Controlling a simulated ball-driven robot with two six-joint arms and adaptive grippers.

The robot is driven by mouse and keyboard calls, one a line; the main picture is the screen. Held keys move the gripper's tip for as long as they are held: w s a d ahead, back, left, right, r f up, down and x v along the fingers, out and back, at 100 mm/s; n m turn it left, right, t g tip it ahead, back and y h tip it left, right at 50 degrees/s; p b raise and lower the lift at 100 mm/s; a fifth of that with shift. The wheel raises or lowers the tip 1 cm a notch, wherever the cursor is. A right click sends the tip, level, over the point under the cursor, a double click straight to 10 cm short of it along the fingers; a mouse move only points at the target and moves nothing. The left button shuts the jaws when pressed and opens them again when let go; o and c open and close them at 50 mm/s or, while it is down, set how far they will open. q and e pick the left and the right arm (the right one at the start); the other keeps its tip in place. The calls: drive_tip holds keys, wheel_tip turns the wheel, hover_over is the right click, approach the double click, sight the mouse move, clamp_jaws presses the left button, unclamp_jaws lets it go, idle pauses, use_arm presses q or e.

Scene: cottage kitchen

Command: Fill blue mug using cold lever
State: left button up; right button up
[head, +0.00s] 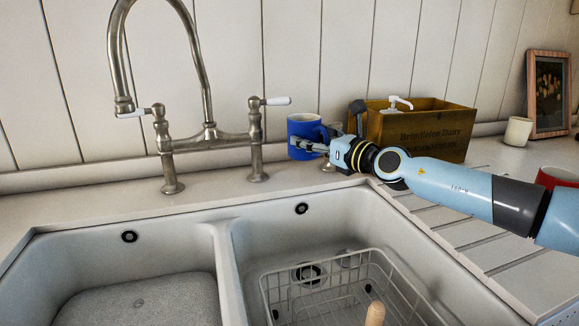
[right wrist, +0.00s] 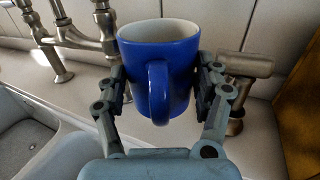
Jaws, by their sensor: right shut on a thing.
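The blue mug (head: 303,126) is upright behind the right basin, to the right of the tap. My right gripper (head: 310,146) is shut on it. In the right wrist view the blue mug (right wrist: 158,75) sits between both fingers, its handle towards the wrist, and its visible inside is white and looks empty. The steel bridge tap (head: 207,110) has a tall curved spout ending over the left basin. It has one white-tipped lever (head: 272,101) on the right and another (head: 135,113) on the left. I cannot read any hot or cold marking. My left gripper is not in view.
The left basin (head: 60,262) holds greyish water or a grey surface. A wire rack (head: 268,290) stands in the right basin. A wooden crate (head: 440,136) with a soap pump (head: 400,103), a white cup (head: 517,132), a picture frame (head: 549,95) and a red mug (head: 558,176) stand to the right.

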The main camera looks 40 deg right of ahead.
sight(303, 154)
drive_tip(key=w+a+f, duration=0.1)
drive_tip(key=w+a+f+b, duration=0.1)
drive_tip(key=w, duration=0.1)
drive_tip(key=shift+a+f, duration=0.2)
drive_tip(key=shift+a, duration=0.1)
drive_tip(key=shift+f, duration=0.1)
drive_tip(key=shift+f+b, duration=0.4)
wheel_tip(303, 154, down, 3)
drive_tip(key=b, duration=0.3)
drive_tip(key=shift+f, duration=0.15)
drive_tip(key=shift+r, duration=0.2)
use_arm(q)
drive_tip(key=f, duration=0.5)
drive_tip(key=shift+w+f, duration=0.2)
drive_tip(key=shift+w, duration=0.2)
use_arm(e)
drive_tip(key=shift+f, duration=0.1)
drive_tip(key=o, duration=1.2)
drive_tip(key=shift+f, duration=0.15)
drive_tip(key=shift+c, duration=0.2)
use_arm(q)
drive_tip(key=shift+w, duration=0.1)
use_arm(e)
drive_tip(key=o, duration=0.4)
